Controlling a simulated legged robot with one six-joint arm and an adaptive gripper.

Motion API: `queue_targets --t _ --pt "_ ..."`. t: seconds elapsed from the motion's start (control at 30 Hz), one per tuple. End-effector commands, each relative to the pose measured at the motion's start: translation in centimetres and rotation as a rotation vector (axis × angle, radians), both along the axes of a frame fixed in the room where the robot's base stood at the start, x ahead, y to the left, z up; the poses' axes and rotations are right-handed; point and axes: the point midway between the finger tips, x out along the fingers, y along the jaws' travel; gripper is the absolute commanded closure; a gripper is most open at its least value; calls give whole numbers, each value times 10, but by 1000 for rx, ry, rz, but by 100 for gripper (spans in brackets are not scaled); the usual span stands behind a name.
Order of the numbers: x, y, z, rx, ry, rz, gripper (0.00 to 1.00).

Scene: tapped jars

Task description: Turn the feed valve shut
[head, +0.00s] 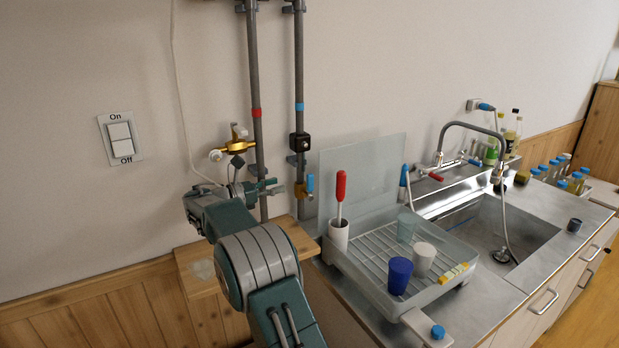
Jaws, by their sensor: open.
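Two grey pipes run down the wall, one with a red band (256,113) and one with a blue band (299,107). A brass valve (238,145) joins the red-banded pipe. A small brass valve with a blue lever (310,186) sits low on the blue-banded pipe, its lever upright. I cannot tell from labels which is the feed valve. My gripper (268,186) is open in front of the red-banded pipe, below the brass valve and left of the blue lever. It appears empty and apart from the lever; my arm hides part of it.
A wooden shelf (300,238) lies below the pipes, partly behind my arm. A drying rack (365,283) with cups, a white holder with a red-handled tool, and a sink (487,225) stand to the right. A light switch (121,137) is on the left wall.

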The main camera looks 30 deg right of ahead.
Motion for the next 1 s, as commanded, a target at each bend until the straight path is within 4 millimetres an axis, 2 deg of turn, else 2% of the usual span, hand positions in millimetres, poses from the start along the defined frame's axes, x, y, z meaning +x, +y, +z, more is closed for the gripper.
queue_targets --t 0.17,0.5,0.6,0.73,1.0 --pt "-2 -23 0 1 -1 -3 46" --pt "-6 -84 0 2 -2 -3 46" --pt "-6 -96 0 3 -2 -2 46" --pt "-6 -105 0 3 -2 -1 46" --pt "-6 -106 0 3 -2 0 46"
